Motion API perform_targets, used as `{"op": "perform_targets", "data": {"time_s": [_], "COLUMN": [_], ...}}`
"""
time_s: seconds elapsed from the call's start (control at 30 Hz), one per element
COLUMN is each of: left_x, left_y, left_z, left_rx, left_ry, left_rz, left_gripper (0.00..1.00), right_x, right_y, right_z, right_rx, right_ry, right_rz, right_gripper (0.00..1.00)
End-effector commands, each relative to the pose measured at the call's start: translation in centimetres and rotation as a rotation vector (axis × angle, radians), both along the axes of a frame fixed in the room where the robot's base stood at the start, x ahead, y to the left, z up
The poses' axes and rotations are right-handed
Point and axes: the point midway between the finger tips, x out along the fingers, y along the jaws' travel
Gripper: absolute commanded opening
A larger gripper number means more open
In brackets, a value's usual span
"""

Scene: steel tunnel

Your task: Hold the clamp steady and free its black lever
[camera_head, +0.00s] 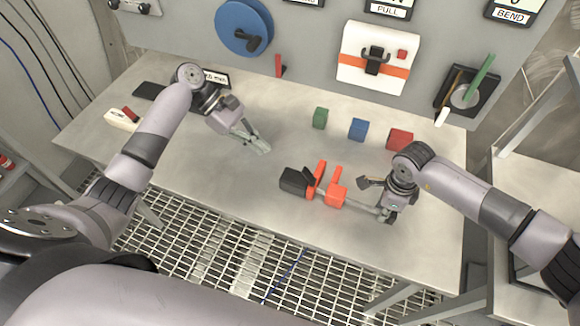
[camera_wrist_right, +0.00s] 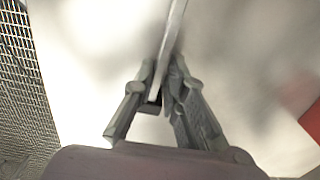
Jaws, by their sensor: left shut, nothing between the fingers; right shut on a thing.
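The clamp lies on the grey table in the head view. It has orange-red jaw parts (camera_head: 335,194), a long grey bar (camera_head: 362,206) running right, and a black block-like part (camera_head: 294,181) at its left end. I cannot tell whether that part is the lever. My right gripper (camera_head: 384,214) is shut on the bar near its right end. In the right wrist view the bar (camera_wrist_right: 174,35) runs up from between the fingers (camera_wrist_right: 163,85). My left gripper (camera_head: 263,148) is shut and empty, up and left of the clamp, apart from it.
A green block (camera_head: 320,118), a blue block (camera_head: 357,130) and a red block (camera_head: 400,139) stand behind the clamp. A panel (camera_head: 310,45) at the back carries a blue wheel (camera_head: 243,27) and a white box (camera_head: 378,57). The table's front left is clear.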

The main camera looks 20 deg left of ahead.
Motion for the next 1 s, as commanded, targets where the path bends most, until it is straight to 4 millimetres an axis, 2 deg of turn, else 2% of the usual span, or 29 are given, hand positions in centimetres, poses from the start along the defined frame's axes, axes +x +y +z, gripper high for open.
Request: {"op": "perform_targets", "data": {"time_s": [0.1, 0.47, 0.57, 1.0], "left_x": [0.1, 0.0, 0.0, -0.1], "left_y": [-0.7, -0.9, -1.6, -7.2], "left_z": [0.3, 0.0, -0.6, -5.5], "left_rx": [-0.021, -0.019, -0.019, -0.019], "left_ry": [0.022, 0.023, 0.024, 0.022], "left_rz": [0.010, 0.010, 0.010, 0.011], "left_gripper": [0.00, 0.00, 0.00, 0.00], "right_x": [0.0, 0.0, 0.0, 0.0], "right_y": [-0.1, -0.1, -0.1, -0.1], "right_z": [0.0, 0.0, 0.0, 0.0], "right_rx": [-0.001, -0.001, -0.001, -0.001], "right_ry": [0.000, 0.000, 0.000, 0.000], "right_rz": [-0.003, -0.003, -0.003, -0.002], "right_gripper": [0.00, 0.00, 0.00, 0.00]}}
